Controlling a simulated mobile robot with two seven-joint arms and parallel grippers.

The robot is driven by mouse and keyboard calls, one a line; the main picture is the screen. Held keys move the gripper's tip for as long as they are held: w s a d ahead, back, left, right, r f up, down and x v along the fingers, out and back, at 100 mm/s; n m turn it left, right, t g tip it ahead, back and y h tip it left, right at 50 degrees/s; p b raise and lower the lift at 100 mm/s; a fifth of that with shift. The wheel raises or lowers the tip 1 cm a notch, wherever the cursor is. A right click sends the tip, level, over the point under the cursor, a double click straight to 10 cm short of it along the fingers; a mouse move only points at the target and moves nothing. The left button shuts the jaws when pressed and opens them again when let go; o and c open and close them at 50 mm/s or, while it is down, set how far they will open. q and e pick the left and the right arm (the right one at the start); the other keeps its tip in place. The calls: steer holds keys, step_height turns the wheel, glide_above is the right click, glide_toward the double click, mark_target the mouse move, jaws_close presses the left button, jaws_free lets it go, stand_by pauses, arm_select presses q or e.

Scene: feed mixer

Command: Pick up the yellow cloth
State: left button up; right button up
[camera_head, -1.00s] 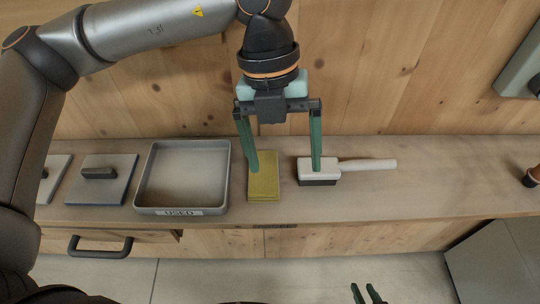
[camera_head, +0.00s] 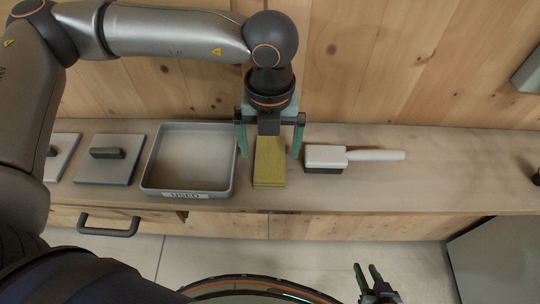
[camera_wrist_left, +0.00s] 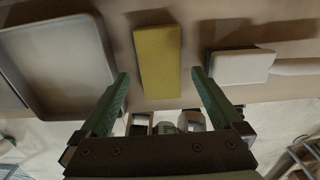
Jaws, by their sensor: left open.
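The yellow cloth (camera_head: 269,162) is a folded, flat rectangular stack lying on the wooden counter. It also shows in the left wrist view (camera_wrist_left: 158,60), at the top middle. My left gripper (camera_head: 270,152) is open over the cloth, with one green finger to each side of it. In the left wrist view the open fingers (camera_wrist_left: 160,80) flank the cloth's lower end, with a gap on both sides. Nothing is between them that they touch. My right gripper (camera_head: 368,274) shows at the bottom of the head view, its two green fingers slightly apart and empty.
A grey tray labelled USED (camera_head: 190,160) stands close left of the cloth. A white-headed brush (camera_head: 326,158) with a pale handle lies close to its right. Grey lidded plates (camera_head: 108,168) sit at the far left.

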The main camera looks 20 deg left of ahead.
arm_select(q)
steer(key=shift+f, duration=1.15)
steer(key=c, duration=1.3)
steer(key=shift+r, duration=0.1)
steer(key=shift+r, duration=0.55)
steer(key=s+a+r+b, duration=0.2)
steer(key=s+a+r, duration=0.4)
steer(key=s+r, duration=0.5)
steer(key=shift+s+a+r, duration=0.35)
steer(key=shift+s+r, duration=0.05)
steer(key=shift+s, duration=0.25)
